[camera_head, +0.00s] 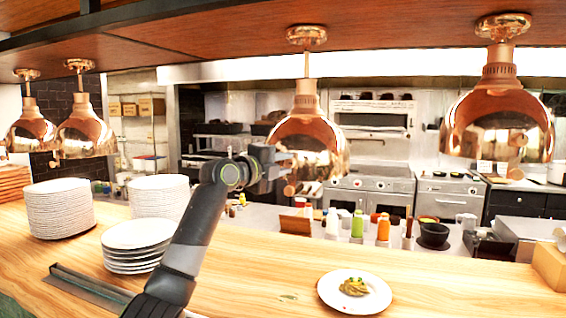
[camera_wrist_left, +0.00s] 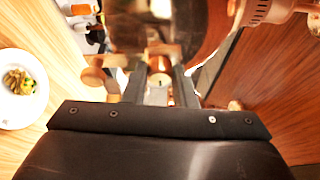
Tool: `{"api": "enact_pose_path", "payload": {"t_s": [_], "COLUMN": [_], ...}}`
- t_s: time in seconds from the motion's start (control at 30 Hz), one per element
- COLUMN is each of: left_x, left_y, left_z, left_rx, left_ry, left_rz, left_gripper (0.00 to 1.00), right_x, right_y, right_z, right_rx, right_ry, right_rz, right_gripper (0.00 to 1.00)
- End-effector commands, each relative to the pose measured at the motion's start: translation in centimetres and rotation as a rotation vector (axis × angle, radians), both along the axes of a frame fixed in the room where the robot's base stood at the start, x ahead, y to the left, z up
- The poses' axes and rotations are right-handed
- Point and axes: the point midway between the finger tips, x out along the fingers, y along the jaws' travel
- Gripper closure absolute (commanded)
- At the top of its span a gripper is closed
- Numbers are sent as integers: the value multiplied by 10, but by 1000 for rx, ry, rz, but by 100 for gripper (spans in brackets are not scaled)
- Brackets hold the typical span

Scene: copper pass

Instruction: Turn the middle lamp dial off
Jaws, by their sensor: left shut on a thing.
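The copper heat lamp (camera_head: 310,140) nearest the middle of the head view hangs from the wooden shelf. My left gripper (camera_head: 279,165) is at the left side of its shade. In the left wrist view the copper shade (camera_wrist_left: 165,22) fills the top, and the left gripper (camera_wrist_left: 160,82) has its two dark fingers around a small round wooden-copper dial (camera_wrist_left: 159,78), shut on it. A pale wooden knob (camera_wrist_left: 93,76) sticks out just left of the fingers. The dial's setting cannot be read. My right gripper is not in view.
Another copper lamp (camera_head: 500,118) hangs at the right and two more at the left. Plate stacks (camera_head: 60,208) stand on the wooden counter (camera_head: 240,270) at the left. A plate of food (camera_head: 355,306) lies at the front. Bottles and bowls stand behind the counter.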

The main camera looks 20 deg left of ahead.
Motion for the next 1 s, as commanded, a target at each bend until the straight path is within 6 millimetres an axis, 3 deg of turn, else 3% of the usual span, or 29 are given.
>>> {"api": "enact_pose_path", "payload": {"t_s": [0.7,0.73,0.87,1.0], "left_x": [0,0,0,0], "left_y": [0,0,0,0], "left_z": [3,3,2,2], "left_rx": [75,75,75,74], "left_ry": [-8,-8,-7,-5], "left_rz": [2,2,2,2], "left_gripper": [98,73,56,54], "right_x": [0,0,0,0], "right_y": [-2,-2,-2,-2], "right_z": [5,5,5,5], "right_rx": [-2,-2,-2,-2], "right_ry": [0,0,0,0], "right_rz": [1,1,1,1], "right_gripper": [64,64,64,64]}}
